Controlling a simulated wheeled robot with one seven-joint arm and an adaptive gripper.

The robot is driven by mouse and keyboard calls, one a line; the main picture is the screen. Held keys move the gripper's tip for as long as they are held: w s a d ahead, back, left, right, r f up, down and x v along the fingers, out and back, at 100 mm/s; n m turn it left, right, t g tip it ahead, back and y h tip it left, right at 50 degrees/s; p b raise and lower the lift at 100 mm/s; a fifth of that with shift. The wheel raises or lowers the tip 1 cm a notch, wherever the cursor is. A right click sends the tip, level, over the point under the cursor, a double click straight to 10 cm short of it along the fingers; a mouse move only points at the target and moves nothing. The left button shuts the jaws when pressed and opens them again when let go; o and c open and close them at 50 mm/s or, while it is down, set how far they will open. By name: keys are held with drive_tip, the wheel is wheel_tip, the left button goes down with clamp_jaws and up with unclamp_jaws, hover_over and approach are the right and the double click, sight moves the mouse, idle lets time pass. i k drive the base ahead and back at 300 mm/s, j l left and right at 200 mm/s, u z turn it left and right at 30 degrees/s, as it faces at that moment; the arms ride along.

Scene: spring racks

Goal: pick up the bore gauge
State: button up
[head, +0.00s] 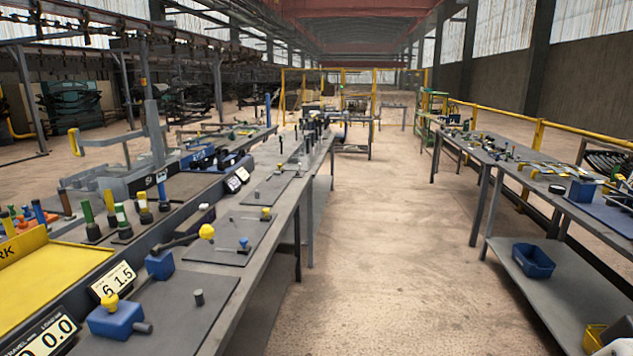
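I cannot pick out the bore gauge for certain in the head view. A dark rod with a yellow knob (206,232) lies on the left bench (215,290) and might be a gauge, but it is too small to tell. Several upright tools with coloured handles stand in black bases farther left, among them a green-handled one (88,212) and a yellow-handled one (110,205). My gripper is not in view.
Blue blocks (116,319) and digital readouts (113,283) sit along the left bench. A clear concrete aisle (370,230) runs between the benches. The right bench (520,165) carries small tools, with a blue bin (533,261) on its lower shelf. Yellow railing (540,133) stands behind it.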

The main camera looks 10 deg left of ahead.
sight(158, 177)
drive_tip(key=i+u, duration=0.2)
drive_tip(key=i, duration=0.2)
drive_tip(key=i+l+u, duration=0.2)
drive_tip(key=i, duration=0.25)
drive_tip(key=i+l+u, duration=0.25)
drive_tip(key=i, duration=0.15)
drive_tip(key=i+l+u, duration=0.15)
drive_tip(key=u, duration=0.3)
drive_tip(key=i+l+u, duration=0.3)
drive_tip(key=u, duration=0.15)
drive_tip(key=i+l+u, duration=0.2)
drive_tip(key=u, duration=0.25)
drive_tip(key=i+l+u, duration=0.1)
drive_tip(key=l+u, duration=0.6)
drive_tip(key=l, duration=0.2)
drive_tip(key=i+l+u, duration=0.1)
drive_tip(key=l+u, duration=0.15)
drive_tip(key=l, duration=0.2)
